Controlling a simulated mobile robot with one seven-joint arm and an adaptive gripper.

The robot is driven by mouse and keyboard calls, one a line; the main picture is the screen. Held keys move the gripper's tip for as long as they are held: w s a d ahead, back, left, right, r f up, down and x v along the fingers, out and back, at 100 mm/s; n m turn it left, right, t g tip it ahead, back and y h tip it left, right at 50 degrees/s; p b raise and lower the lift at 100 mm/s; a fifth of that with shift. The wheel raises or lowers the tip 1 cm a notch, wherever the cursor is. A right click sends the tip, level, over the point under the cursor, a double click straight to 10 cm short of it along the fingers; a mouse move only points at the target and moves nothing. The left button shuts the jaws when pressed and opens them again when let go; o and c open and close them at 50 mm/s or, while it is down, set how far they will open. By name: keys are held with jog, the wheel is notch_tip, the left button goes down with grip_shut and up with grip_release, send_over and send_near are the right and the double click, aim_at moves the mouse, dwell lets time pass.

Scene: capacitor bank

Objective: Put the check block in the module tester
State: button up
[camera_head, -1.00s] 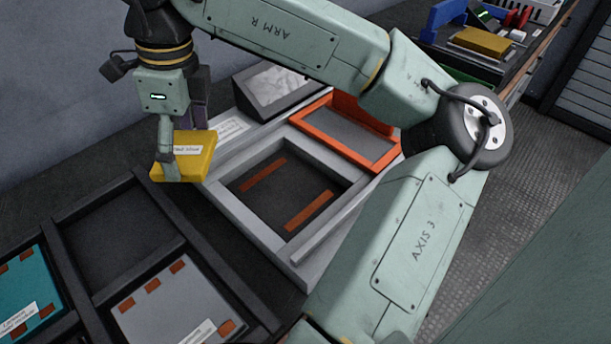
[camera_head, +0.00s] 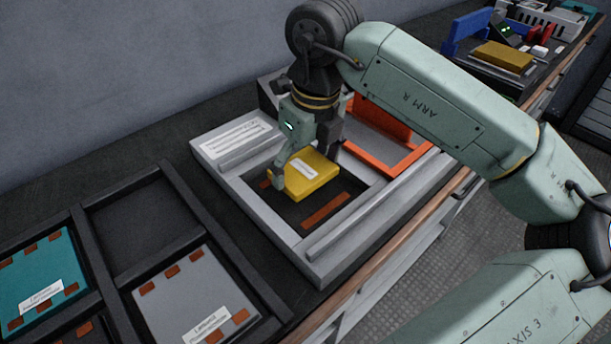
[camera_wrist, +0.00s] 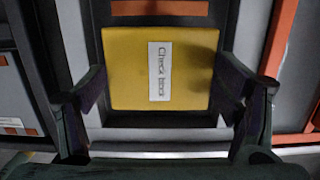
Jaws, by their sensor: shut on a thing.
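The yellow check block (camera_head: 312,176) with a white label is between the fingers of my gripper (camera_head: 306,168), which is shut on it. The module tester (camera_head: 219,176) is a grey frame with a dark square recess that has copper-coloured strips. In the head view the block is over the recess, towards its far left part; whether it touches the floor cannot be told. In the wrist view the block (camera_wrist: 190,70) lies between both fingers (camera_wrist: 162,105), its label reading "Check block", with one copper strip (camera_wrist: 160,8) showing beyond it.
A dark rack (camera_head: 185,210) at left holds a teal module (camera_head: 45,275) and a grey module (camera_head: 190,295); one compartment is empty.

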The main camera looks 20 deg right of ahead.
aim_at(306, 170)
jog(key=shift+f, duration=1.85)
jog(key=shift+f, duration=0.2)
jog(key=o, duration=1.4)
jog(key=shift+r, duration=0.15)
jog(key=shift+r+p, duration=0.2)
jog(key=shift+p, duration=0.2)
jog(key=r, duration=0.4)
jog(key=s+r+b, duration=0.1)
jog(key=r, duration=0.2)
jog(key=r+b, duration=0.1)
jog(key=r, duration=0.3)
jog(key=shift+s+d+r, duration=0.25)
jog(key=shift+s+r, duration=0.05)
jog(key=shift+s, duration=0.05)
